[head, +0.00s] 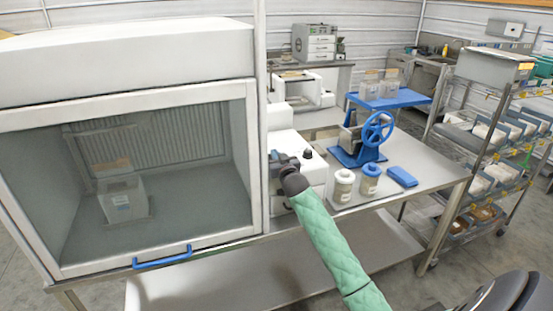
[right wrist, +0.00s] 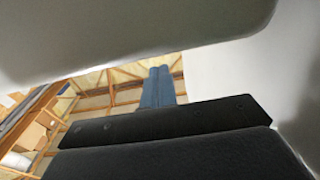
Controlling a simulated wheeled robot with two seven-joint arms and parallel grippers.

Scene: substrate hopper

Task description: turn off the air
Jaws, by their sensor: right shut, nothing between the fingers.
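A large white cabinet (head: 130,62) with a clear front window fills the left of the head view. A blue handle (head: 162,257) is on its lower front edge. A white machine (head: 296,146) with a small dark knob (head: 307,153) stands just right of the cabinet. My right gripper (head: 277,157) is at the machine's left side, close to the cabinet's right edge. Its two blue-grey fingers (right wrist: 158,86) are together and empty in the right wrist view. I cannot tell whether it touches anything. No air switch can be made out. My left gripper is not in view.
Two lidded jars (head: 343,186), a blue pad (head: 401,177) and a blue hand-wheel device (head: 376,130) stand on the steel table (head: 432,165) to the right. A shelf rack (head: 485,140) with bins is at the far right. A white box (head: 121,200) sits inside the cabinet.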

